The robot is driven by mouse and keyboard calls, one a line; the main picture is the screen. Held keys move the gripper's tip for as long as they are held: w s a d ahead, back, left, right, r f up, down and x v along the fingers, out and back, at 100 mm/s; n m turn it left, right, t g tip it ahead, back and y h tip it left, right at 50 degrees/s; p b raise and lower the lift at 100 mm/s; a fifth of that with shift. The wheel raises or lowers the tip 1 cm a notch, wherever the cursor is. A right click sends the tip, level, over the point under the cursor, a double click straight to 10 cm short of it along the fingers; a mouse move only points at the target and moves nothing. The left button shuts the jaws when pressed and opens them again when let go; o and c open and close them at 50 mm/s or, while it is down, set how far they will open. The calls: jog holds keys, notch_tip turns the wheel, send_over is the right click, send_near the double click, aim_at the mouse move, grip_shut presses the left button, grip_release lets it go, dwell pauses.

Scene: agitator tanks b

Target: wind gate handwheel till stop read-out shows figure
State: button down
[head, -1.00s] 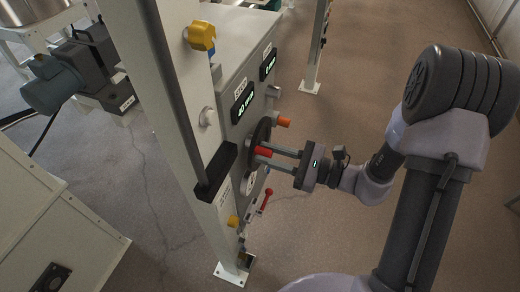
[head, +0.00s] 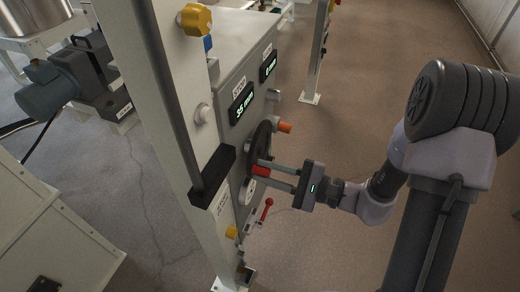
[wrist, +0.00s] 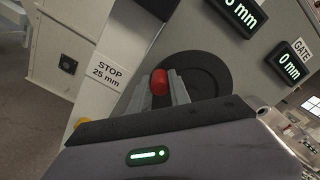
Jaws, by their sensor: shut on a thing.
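The black handwheel (head: 258,150) is on the side of the grey cabinet, with a red knob (head: 262,171) on its rim. My gripper (head: 266,170) is shut on this red knob. In the wrist view the knob (wrist: 160,80) sits between the two fingertips, in front of the dark wheel (wrist: 205,75). The stop read-out (head: 242,106) above the wheel appears to show 35 mm; it is partly cut off in the wrist view. The gate read-out (head: 268,68) shows 0 mm. A plate (wrist: 108,72) reads STOP 25 mm.
A pale post (head: 165,130) with a black bar handle (head: 212,177) stands left of the wheel. An orange knob (head: 285,127) is just right of it, and a red lever (head: 267,208) is below. Open floor (head: 375,90) lies to the right.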

jog(key=f+n, duration=0.1)
jog(key=n, duration=0.2)
jog(key=f+n, duration=0.1)
jog(key=shift+w+d+f+n, duration=0.1)
jog(key=shift+w+f+n, duration=0.2)
jog(key=shift+n, duration=0.1)
jog(key=f+n, duration=0.1)
jog(key=n, duration=0.1)
jog(key=w+n, duration=0.1)
jog(key=shift+d+f+n, duration=0.15)
jog(key=shift+f+n, duration=0.25)
jog(key=n, duration=0.1)
jog(key=w+f+n, duration=0.1)
jog(key=n, duration=0.1)
jog(key=w+n, duration=0.1)
jog(key=shift+d+f+n, duration=0.3)
jog(key=shift+d+n, duration=0.1)
